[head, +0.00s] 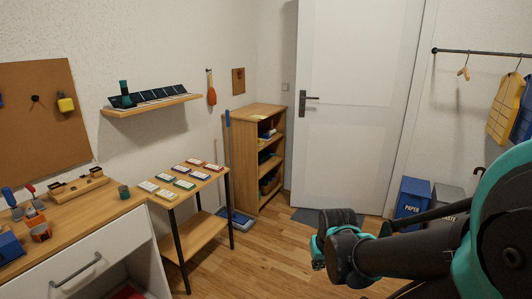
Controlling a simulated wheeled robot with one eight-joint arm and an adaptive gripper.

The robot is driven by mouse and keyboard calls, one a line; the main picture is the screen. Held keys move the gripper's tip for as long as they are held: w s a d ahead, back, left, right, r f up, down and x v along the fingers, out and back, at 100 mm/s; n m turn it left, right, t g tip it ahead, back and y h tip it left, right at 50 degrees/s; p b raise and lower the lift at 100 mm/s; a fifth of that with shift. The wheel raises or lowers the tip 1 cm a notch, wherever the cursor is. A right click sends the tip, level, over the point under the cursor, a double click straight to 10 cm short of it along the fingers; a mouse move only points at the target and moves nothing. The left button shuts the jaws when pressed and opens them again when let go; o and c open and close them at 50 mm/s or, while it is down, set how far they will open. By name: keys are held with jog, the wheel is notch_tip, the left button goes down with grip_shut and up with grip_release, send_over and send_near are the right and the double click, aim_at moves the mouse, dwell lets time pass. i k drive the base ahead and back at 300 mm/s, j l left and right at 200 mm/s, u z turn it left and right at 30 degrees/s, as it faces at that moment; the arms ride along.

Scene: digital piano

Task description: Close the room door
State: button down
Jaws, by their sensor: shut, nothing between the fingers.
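The white room door (360,110) stands at the back, right of the bookcase. Its dark lever handle (309,98) is on the left side of the door, at about mid height. I cannot tell from this view whether the door is fully shut or ajar. My dark and teal arm reaches in from the right, in front of the lower right part of the door and apart from the handle. No gripper fingers can be made out.
A wooden bookcase (262,112) stands left of the door. A grey mat (308,216) lies at its foot. A blue paper bin (412,196) and a grey bin (446,193) stand to the right. A small table (206,228) and desk are left. Wooden floor (262,252) is clear between.

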aim_at(356, 59)
jog(key=i+l, duration=0.2)
jog(key=i, duration=0.3)
jog(key=i+l, duration=0.25)
jog(key=i, duration=0.2)
jog(key=i+l, duration=0.2)
jog(key=i, duration=0.3)
jog(key=i+l, duration=0.2)
jog(key=i, duration=0.25)
jog(key=u, duration=0.05)
